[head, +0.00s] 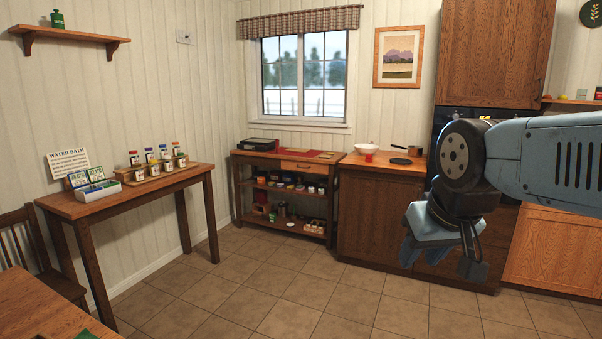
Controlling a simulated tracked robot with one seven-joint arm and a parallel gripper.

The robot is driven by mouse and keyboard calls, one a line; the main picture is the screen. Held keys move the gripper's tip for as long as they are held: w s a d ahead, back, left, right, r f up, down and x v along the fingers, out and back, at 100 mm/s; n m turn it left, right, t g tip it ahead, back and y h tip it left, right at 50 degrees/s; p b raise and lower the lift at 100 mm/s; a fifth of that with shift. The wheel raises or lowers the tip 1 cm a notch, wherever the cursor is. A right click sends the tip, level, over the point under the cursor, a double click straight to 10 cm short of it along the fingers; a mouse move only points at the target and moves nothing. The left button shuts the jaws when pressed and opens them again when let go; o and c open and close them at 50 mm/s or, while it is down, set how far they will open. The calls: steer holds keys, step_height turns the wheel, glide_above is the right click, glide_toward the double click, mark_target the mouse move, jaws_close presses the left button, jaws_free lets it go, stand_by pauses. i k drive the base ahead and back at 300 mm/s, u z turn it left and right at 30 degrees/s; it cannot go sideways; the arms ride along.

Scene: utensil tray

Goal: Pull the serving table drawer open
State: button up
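The serving table (237,190) stands against the back wall under the window. It is a dark wooden table with open shelves below. A lighter wood drawer front (302,166) sits under the right part of its top and looks flush with the frame. Any handle on it is too small to make out clearly. My gripper (445,260) hangs at the right of the picture, pointing down, well to the right of the drawer and apart from it. Nothing shows held in it.
A black box (262,145) and a red mat lie on the serving table. A cabinet (378,215) with a bowl and pan adjoins its right side. A side table (130,187) with jars stands left. The tiled floor (270,285) in front is clear.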

mark_target(310, 163)
steer(key=u, duration=0.1)
steer(key=i, duration=2.05)
steer(key=u, duration=0.15)
steer(key=i, duration=3.4)
steer(key=z, duration=0.1)
